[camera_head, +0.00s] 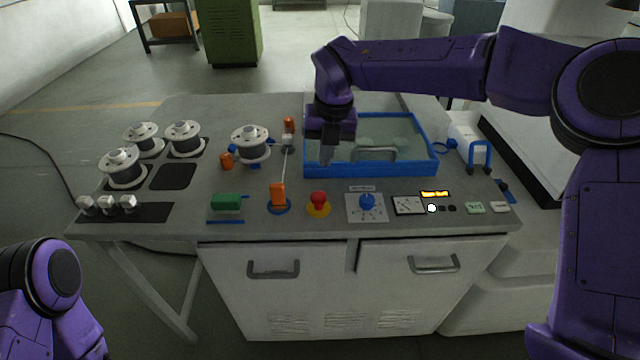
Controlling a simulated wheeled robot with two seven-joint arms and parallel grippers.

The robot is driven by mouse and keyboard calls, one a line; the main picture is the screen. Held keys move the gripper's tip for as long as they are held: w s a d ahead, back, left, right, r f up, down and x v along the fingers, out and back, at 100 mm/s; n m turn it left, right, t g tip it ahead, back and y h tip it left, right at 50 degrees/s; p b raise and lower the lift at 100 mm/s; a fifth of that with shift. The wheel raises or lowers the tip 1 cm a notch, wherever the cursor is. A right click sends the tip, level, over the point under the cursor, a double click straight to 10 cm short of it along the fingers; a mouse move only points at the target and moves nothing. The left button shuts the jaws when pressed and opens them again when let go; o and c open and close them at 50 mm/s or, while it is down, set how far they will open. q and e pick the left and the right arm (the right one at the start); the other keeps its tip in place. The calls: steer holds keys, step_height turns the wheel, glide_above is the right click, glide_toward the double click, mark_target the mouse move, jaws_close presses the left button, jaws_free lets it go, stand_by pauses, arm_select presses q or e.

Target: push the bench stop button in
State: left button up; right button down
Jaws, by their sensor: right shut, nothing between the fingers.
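The bench stop button (319,199) is a red mushroom head on a yellow round base, near the front edge of the grey bench (235,222). My right gripper (327,160) is shut and empty. It points down behind the button in the picture, over the left end of the blue-rimmed tank, and is apart from the button. Its exact height cannot be told. Of my left arm only a purple part shows at the lower left; its gripper is out of view.
Left are an orange-handled lever (278,194) and a green block (226,201). Behind is the blue-rimmed tank (372,170). Several spools stand at the back left, including one (250,143).

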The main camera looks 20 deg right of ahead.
mark_target(319, 196)
steer(key=f+p, duration=0.1)
steer(key=f, duration=0.2)
steer(key=f+p, duration=0.1)
steer(key=f, duration=0.2)
steer(key=w+f+p, duration=0.1)
steer(key=f, duration=0.2)
steer(key=shift+a+f, duration=0.1)
steer(key=shift+a, duration=0.3)
steer(key=shift+w+f, duration=0.1)
steer(key=shift+f, duration=0.45)
